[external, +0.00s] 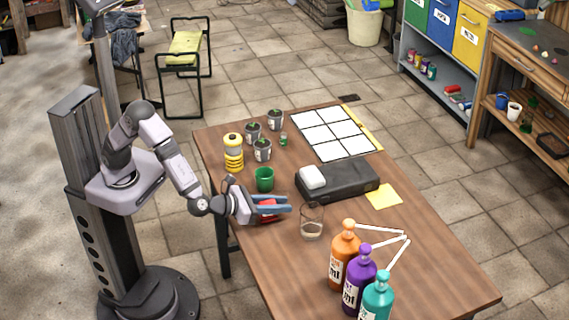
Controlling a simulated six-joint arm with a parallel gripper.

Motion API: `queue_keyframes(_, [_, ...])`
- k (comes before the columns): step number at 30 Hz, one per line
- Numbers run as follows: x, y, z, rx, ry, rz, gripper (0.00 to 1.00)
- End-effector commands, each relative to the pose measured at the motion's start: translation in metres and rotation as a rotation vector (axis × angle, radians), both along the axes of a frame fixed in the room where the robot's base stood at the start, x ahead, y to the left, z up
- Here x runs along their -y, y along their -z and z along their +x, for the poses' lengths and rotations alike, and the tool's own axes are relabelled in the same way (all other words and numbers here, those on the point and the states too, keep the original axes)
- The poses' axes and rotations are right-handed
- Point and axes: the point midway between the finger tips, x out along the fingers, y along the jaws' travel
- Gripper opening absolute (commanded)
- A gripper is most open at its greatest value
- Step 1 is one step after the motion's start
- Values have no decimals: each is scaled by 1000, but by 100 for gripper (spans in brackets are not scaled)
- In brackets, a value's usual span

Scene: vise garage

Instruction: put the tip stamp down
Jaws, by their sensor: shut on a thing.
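My gripper (284,205) reaches over the near left part of the wooden table (420,253), its fingers pointing right. It is shut on a small red thing (267,208), which I take for the tip stamp. The fingers hide part of the stamp, and its underside is not clear. I cannot tell whether it touches the table or hangs just above it.
A clear glass (311,222) stands just right of the fingertips. A green cup (264,179) stands behind the gripper. A black case (345,180) with a white block (312,177) lies behind right. Orange (344,250), purple (359,280) and teal (377,298) bottles stand in front right.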

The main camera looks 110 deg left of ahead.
Motion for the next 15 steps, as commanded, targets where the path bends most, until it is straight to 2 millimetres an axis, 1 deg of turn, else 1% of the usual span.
queue_keyframes(6, [0, 0, 0, 1, 0, 1, 1])
queue_keyframes(12, [0, 4, 0, 1, 1, 0, 1])
queue_keyframes(13, [0, 4, 0, 0, 1, 0, 25])
queue_keyframes(15, [0, 3, 0, 0, 0, 0, 42])
